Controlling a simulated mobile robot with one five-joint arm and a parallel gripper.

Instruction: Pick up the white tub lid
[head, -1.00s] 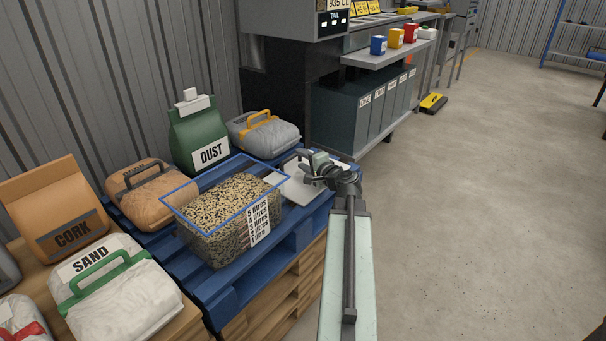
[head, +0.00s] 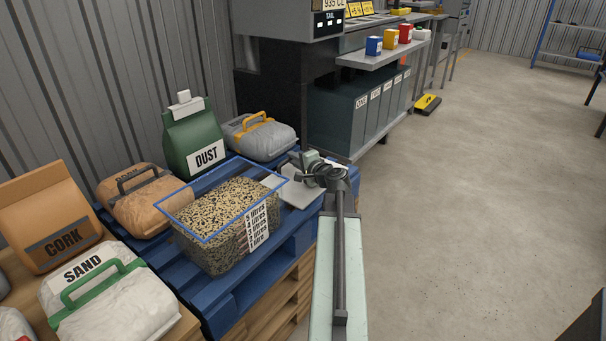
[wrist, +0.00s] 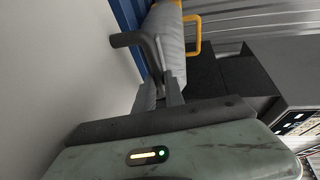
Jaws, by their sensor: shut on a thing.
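The white tub lid (head: 297,193) is a flat pale sheet at the right end of the blue pallet, just beyond the clear tub. It fills the left of the wrist view (wrist: 55,75). A dark grey handle (wrist: 132,40) stands out from it. My gripper (head: 312,168) is over the lid, partly covering it in the head view. In the wrist view, the fingers (wrist: 160,92) are shut on the lid's handle. I cannot tell whether the lid is clear of the pallet.
The clear tub of seed (head: 225,220) stands close by on the blue pallet (head: 200,290). The green DUST bag (head: 193,135) and a grey bag with a yellow handle (head: 262,140) stand behind. A dark machine bench (head: 360,110) is beyond. The floor to the right is open.

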